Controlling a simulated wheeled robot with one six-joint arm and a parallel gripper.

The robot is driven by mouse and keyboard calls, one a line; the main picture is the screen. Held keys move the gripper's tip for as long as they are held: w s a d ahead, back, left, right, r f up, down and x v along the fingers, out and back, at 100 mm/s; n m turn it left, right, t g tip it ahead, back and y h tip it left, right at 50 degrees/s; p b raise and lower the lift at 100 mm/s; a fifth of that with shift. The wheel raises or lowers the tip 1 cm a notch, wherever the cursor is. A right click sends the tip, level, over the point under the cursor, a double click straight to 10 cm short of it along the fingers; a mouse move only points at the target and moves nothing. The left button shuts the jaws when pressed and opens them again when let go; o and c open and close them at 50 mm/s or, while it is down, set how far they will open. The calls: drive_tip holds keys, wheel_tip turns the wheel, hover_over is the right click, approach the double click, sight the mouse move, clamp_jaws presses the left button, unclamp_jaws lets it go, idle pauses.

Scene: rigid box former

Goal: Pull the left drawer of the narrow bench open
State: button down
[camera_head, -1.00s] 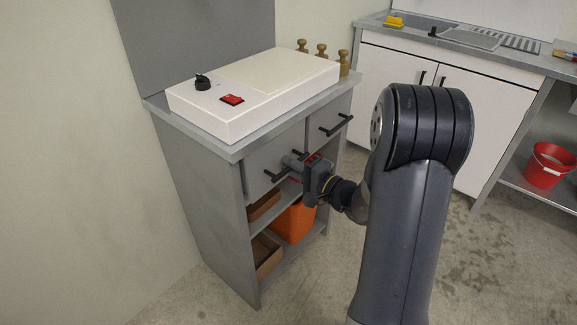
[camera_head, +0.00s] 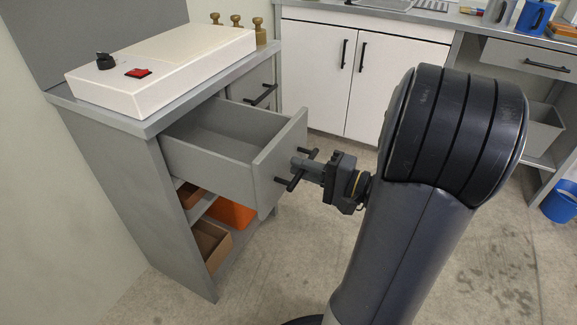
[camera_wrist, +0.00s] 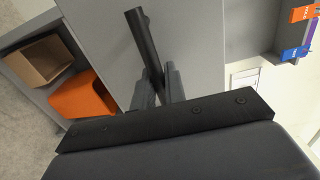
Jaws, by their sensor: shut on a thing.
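The narrow bench (camera_head: 150,190) is grey and stands at the left in the head view. Its left drawer (camera_head: 262,165) is pulled well out, and its empty inside shows. The drawer's black bar handle (camera_head: 297,170) is on the front panel. My gripper (camera_head: 305,167) is at the middle of this handle and shut on it. In the wrist view the handle (camera_wrist: 143,45) runs between the two fingers (camera_wrist: 158,88) in front of the grey drawer front. The right drawer, with its black handle (camera_head: 264,94), is shut.
A white box with a red switch (camera_head: 150,75) and several brass-coloured weights (camera_head: 237,22) stand on the bench top. An orange bin (camera_head: 232,213) and cardboard boxes (camera_head: 212,243) sit on the shelves below. White cabinets (camera_head: 335,75) stand behind. The floor (camera_head: 300,265) in front is bare.

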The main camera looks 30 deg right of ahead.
drive_tip(key=shift+v, duration=0.8)
drive_tip(key=c, duration=1.5)
unclamp_jaws()
drive_tip(key=shift+c, duration=0.2)
drive_tip(key=shift+d, duration=0.1)
drive_tip(key=p+v, duration=0.1)
drive_tip(key=v, duration=0.9)
drive_tip(key=shift+s+p, duration=0.3)
drive_tip(key=shift+w+d, duration=0.1)
drive_tip(key=b+x, duration=0.1)
drive_tip(key=x, duration=0.9)
drive_tip(key=shift+w+a+b, duration=0.2)
drive_tip(key=shift+w+b, duration=0.05)
drive_tip(key=shift+b, duration=0.1)
